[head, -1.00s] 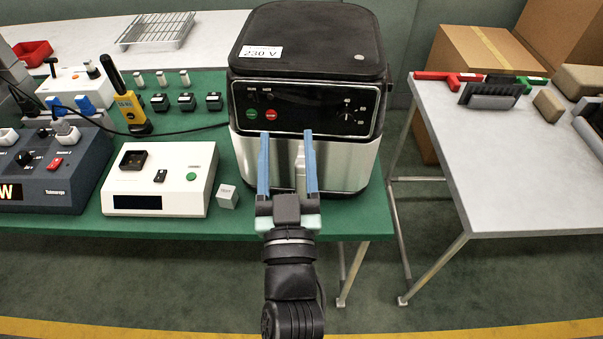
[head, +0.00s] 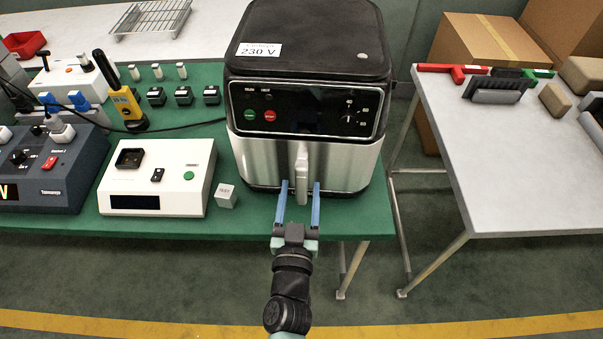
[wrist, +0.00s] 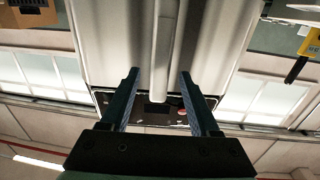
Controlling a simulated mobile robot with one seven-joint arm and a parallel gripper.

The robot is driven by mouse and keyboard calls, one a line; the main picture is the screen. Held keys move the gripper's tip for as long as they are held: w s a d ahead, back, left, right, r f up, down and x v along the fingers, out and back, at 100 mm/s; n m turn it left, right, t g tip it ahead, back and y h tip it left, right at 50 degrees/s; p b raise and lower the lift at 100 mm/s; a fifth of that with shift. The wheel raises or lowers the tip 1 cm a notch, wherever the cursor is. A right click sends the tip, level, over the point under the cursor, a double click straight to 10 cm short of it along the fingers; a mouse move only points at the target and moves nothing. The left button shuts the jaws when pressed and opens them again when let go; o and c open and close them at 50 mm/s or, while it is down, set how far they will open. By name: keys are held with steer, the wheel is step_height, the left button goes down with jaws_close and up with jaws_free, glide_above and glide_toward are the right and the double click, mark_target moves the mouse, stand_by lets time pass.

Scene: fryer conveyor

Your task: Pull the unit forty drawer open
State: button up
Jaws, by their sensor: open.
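The air fryer (head: 308,45) stands on the green mat, with a black top, a dark control panel and a steel drawer front (head: 262,160). A light vertical drawer handle (head: 302,175) runs down the middle of that front. My gripper (head: 300,184) is open, its two blue fingers at the lower part of the handle, one on each side in the head view. In the wrist view the handle (wrist: 166,45) runs between the fingers (wrist: 160,75), with gaps on both sides. Whether the fingertips reach around it in depth is hard to tell. The drawer looks shut.
A white device (head: 155,180) and a small light cube (head: 226,196) sit left of the fryer. A dark blue-grey unit (head: 50,180) is further left. A grey table (head: 520,160) stands right across a gap. The floor in front is clear.

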mark_target(301, 185)
steer(key=shift+w+d, duration=0.15)
steer(key=shift+w, duration=1.85)
jaws_close()
